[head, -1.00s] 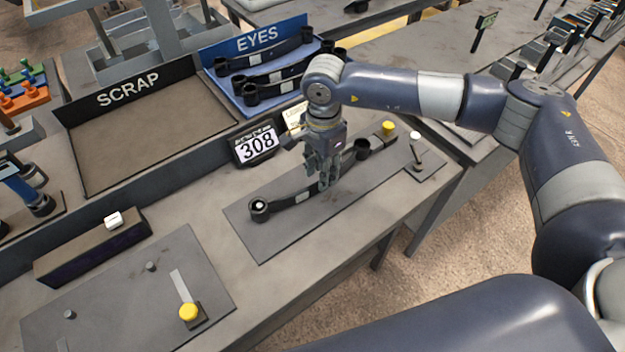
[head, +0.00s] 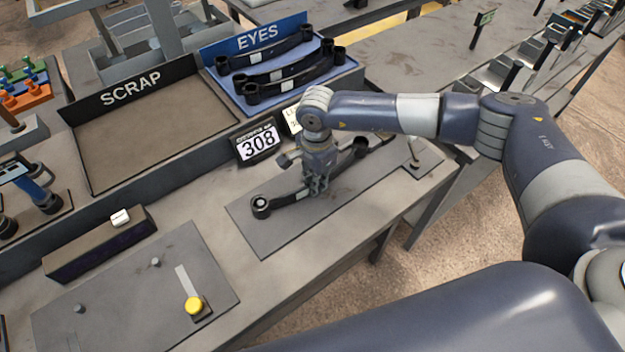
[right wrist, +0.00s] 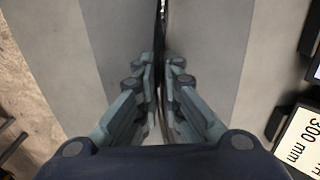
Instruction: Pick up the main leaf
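The main leaf (head: 290,198) is a long, dark, slightly curved spring leaf with a rolled eye at each end and a pale label. It lies on a grey plate (head: 262,238) on the bench. My right gripper (head: 318,190) points down over its middle. In the right wrist view the leaf (right wrist: 160,30) shows as a thin dark strip between the fingers (right wrist: 160,75), which are closed in on it from both sides. The gripper hides the leaf's middle part in the head view. My left gripper is not in view.
Behind are an empty SCRAP tray (head: 150,140), a blue EYES tray (head: 222,92) holding several leaves, and a display reading 308 (head: 258,144). A small post (head: 414,155) stands near the plate's right end. A second plate (head: 130,300) with a yellow knob (head: 194,306) lies front left.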

